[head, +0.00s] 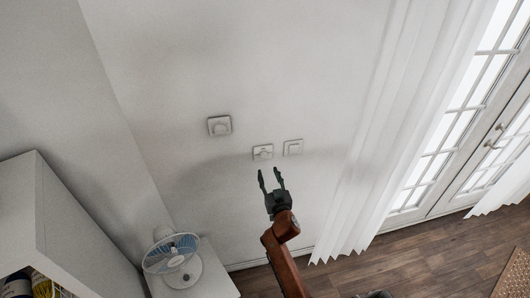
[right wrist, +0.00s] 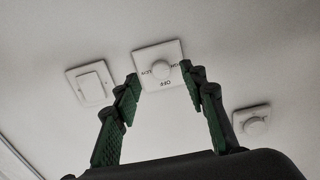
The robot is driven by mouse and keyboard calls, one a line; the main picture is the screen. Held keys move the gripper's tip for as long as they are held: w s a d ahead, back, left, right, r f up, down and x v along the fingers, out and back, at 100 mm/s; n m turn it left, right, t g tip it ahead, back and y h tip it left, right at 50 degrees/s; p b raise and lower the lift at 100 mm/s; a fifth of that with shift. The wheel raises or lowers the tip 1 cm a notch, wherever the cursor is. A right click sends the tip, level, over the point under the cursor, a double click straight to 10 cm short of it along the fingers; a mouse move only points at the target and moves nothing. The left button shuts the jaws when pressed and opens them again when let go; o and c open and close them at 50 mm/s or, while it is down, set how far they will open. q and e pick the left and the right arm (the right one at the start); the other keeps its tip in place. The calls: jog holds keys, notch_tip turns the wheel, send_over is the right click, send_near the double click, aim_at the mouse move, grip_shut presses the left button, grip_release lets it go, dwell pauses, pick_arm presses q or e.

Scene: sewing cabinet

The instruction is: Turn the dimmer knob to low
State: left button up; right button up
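The dimmer knob (right wrist: 160,69) is a round white knob on a square white wall plate, in the middle of the right wrist view. Dark lettering around it shows upside down; OFF is readable below it, and the other labels are too small to read surely. Which way the knob points cannot be told. In the head view this dimmer plate (head: 262,152) sits on the wall just beyond my right gripper (head: 271,178). The right gripper is open and empty; its two dark green fingers (right wrist: 162,77) appear on either side of the knob, with no contact visible. My left gripper is out of view.
A rocker switch (head: 293,147) sits close right of the dimmer, and another knob plate (head: 219,125) is up and left. A blue-bladed fan (head: 173,254) stands on a white surface at lower left. White curtains (head: 390,120) hang right. The wall between is bare.

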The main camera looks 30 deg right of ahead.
aim_at(264, 156)
jog(key=w+d, duration=0.1)
jog(key=w, duration=0.1)
jog(key=w+r, duration=0.1)
jog(key=w, duration=0.2)
jog(key=w+d+r+p, duration=0.1)
jog(key=w, duration=0.1)
jog(key=shift+w+d, duration=0.2)
jog(key=shift+d, duration=0.1)
grip_shut()
